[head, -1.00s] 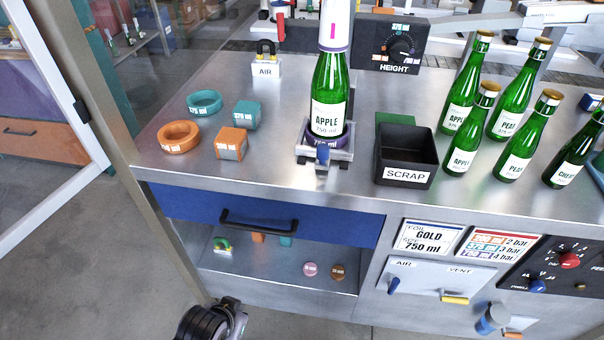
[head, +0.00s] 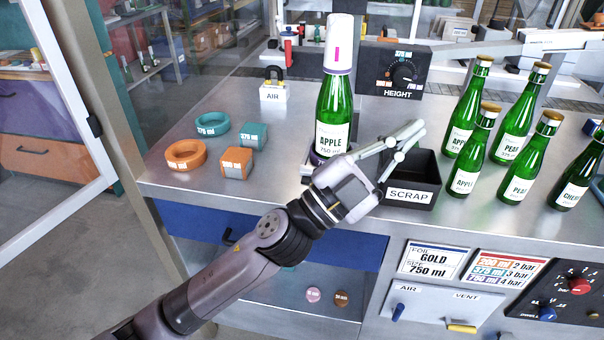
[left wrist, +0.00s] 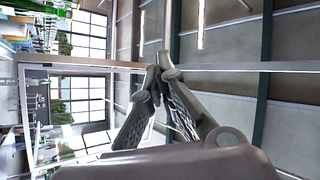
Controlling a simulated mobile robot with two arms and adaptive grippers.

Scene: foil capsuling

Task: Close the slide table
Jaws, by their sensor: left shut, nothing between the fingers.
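The slide table (head: 308,167) is on the steel bench, with a green APPLE 750 ml bottle (head: 331,122) upright on it. My right gripper is not in view.
The scrap bin (head: 412,195) sits close by the gripper, with several green bottles (head: 468,150) to its right. Coloured rings and blocks (head: 236,163) lie on the left of the bench. The height dial box (head: 392,72) stands behind. A blue drawer (head: 190,222) is below.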

